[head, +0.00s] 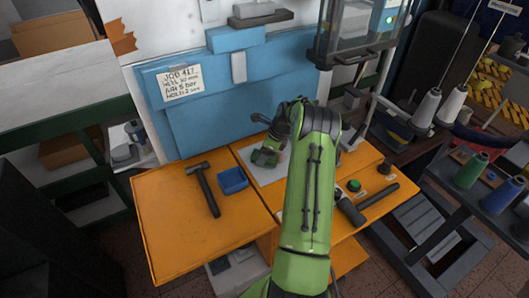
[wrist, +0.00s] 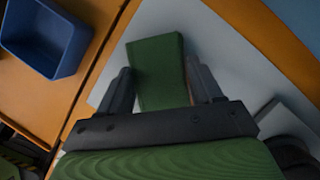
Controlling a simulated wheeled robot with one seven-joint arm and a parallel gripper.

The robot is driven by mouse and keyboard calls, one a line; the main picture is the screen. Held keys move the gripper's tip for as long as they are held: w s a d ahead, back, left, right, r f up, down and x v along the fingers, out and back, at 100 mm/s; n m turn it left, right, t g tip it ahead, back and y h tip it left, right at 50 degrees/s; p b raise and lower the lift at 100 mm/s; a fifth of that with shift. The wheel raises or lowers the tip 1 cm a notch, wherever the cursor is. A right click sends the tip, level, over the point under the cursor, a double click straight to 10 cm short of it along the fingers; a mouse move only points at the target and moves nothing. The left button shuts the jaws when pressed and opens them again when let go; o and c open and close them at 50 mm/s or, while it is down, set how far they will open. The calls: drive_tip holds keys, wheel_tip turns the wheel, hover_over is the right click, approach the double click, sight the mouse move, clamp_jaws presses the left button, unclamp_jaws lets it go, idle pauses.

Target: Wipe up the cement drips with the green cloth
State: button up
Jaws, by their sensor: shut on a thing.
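The green cloth (wrist: 157,60) looks like a thick folded pad between the two fingers of my gripper (wrist: 158,92) in the wrist view. My gripper is shut on it. In the head view the cloth (head: 264,158) shows below my gripper (head: 270,147), over the pale sheet (head: 268,176) on the orange bench. I cannot tell whether the cloth touches the sheet. No cement drips can be made out; the cloth and my arm hide part of the sheet.
A blue tray (head: 232,181) and a hammer (head: 204,188) lie left of the sheet on the orange bench (head: 165,235). A green button (head: 354,185) and a black-handled tool (head: 378,196) are to the right. A blue panel (head: 215,110) stands behind.

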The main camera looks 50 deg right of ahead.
sight(283, 153)
drive_tip(key=shift+f, duration=0.5)
drive_tip(key=shift+s+d+r+p, duration=0.1)
drive_tip(key=shift+s+d+p, duration=0.2)
drive_tip(key=shift+d, duration=0.6)
drive_tip(key=shift+s+d+r+p, duration=0.1)
drive_tip(key=shift+s+d+p, duration=0.15)
drive_tip(key=shift+d, duration=0.6)
drive_tip(key=shift+s+d+f, duration=0.1)
drive_tip(key=shift+s+d, duration=0.1)
drive_tip(key=shift+d, duration=0.5)
drive_tip(key=shift+s+d+f, duration=0.1)
drive_tip(key=shift+s+d, duration=0.15)
drive_tip(key=shift+d, duration=0.4)
drive_tip(key=shift+s+d+f, duration=0.1)
drive_tip(key=shift+s+d, duration=0.1)
drive_tip(key=shift+d, duration=0.5)
drive_tip(key=shift+r, duration=0.2)
